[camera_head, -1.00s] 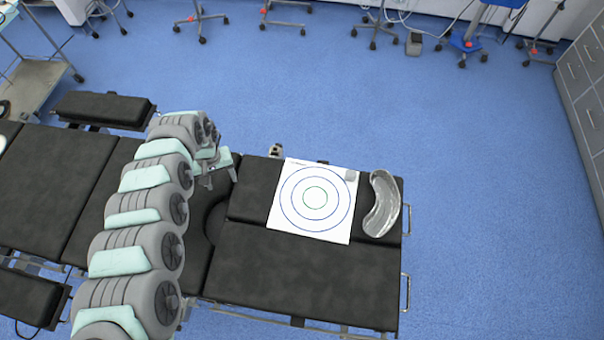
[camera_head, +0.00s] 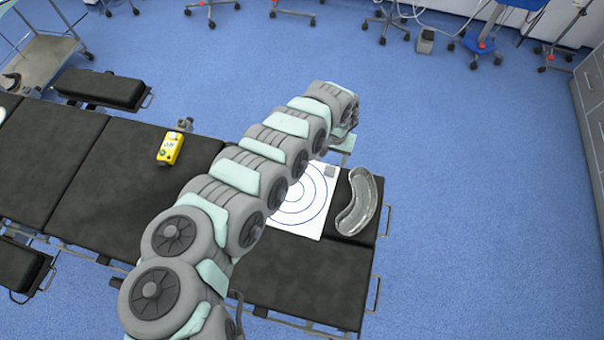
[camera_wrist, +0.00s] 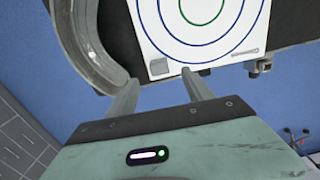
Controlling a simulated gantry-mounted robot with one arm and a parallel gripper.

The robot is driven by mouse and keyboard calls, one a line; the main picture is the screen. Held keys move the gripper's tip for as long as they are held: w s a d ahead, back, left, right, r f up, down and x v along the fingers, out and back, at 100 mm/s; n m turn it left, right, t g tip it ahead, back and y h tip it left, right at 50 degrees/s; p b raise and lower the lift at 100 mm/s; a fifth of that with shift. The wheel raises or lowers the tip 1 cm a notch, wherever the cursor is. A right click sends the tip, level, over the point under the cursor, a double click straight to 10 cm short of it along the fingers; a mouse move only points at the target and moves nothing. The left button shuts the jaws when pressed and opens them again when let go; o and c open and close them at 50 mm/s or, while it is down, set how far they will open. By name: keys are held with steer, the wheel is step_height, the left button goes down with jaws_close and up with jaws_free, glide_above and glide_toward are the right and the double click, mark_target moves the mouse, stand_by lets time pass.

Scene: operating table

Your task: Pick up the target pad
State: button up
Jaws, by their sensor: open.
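The target pad is a white square sheet (camera_head: 312,222) with blue rings and a green ring in the middle. It lies flat on the black operating table, and my arm hides part of it in the head view. It also shows at the top of the wrist view (camera_wrist: 236,40). A small grey square (camera_head: 330,171) sits at one corner of the pad; it shows in the wrist view too (camera_wrist: 158,67). My gripper (camera_wrist: 163,86) is open and empty, its fingers spread near the pad's edge on either side of the grey square. In the head view my arm's end is over the table's far edge.
A clear kidney-shaped dish (camera_head: 357,203) lies right of the pad, close to my gripper in the wrist view (camera_wrist: 92,50). A yellow device (camera_head: 169,148) lies on the table to the left. The black table (camera_head: 300,275) is bare in front of the pad.

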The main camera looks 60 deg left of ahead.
mark_target(330, 169)
steer(key=f, duration=0.3)
steer(key=shift+s+a, duration=0.1)
steer(key=shift+a, duration=0.1)
steer(key=f, duration=0.1)
steer(key=f+b, duration=0.1)
steer(key=f, duration=0.2)
steer(key=shift+w+d+f+b, duration=0.25)
steer(key=shift+d+f+b, duration=0.1)
steer(key=shift+f+b, duration=0.05)
steer(key=shift+a+f, duration=0.15)
steer(key=shift+f, duration=0.15)
jaws_close()
